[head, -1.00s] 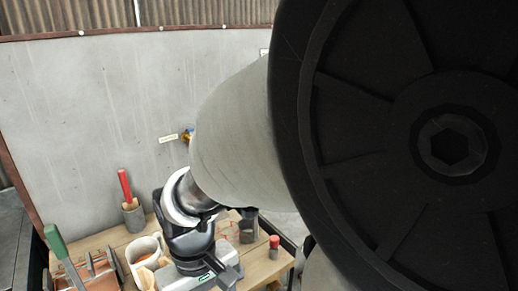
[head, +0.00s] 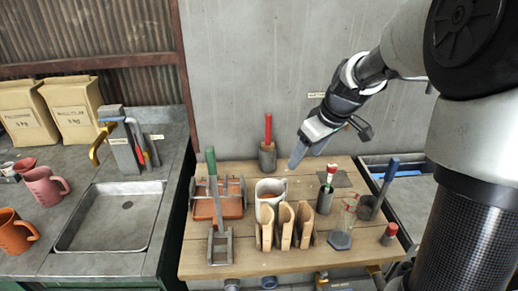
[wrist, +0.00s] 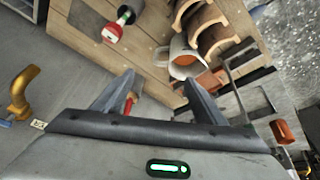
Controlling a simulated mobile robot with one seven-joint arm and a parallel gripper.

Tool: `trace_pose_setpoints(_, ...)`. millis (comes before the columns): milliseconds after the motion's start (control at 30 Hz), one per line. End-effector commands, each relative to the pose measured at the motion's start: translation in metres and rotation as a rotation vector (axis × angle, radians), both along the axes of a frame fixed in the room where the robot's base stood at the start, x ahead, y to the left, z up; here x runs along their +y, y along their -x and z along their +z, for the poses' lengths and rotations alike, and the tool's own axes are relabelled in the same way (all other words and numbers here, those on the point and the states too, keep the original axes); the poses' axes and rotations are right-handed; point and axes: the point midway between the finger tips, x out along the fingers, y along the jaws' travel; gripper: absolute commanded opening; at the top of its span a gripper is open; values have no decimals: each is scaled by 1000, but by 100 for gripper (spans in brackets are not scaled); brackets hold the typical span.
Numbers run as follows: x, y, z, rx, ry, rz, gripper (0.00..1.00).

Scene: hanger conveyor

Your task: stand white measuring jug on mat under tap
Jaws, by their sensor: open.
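The white measuring jug (head: 271,189) stands on the wooden table behind a row of tan curved pieces, something orange showing at its mouth. It also appears in the wrist view (wrist: 180,48), beyond my fingertips. My gripper (head: 297,157) is open and empty, above the table's back part, up and to the right of the jug and apart from it. A dark flat mat (head: 336,178) lies at the table's back right, partly covered by a red-capped holder in front. The brass tap (wrist: 18,95) shows at left in the wrist view; in the head view my gripper hides it.
An orange tray with a green-handled tool (head: 205,208) is at left. A sink (head: 112,218) is farther left.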

Motion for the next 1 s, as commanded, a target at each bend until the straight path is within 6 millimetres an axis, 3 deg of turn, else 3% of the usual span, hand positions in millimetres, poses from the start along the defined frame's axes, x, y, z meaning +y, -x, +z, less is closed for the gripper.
trace_pose_setpoints(233,2,-12,-24,16,-24,0,65)
trace_pose_setpoints(633,19,-39,-102,18,-23,-1,65)
trace_pose_setpoints(1000,31,-51,-131,16,-22,-1,65)
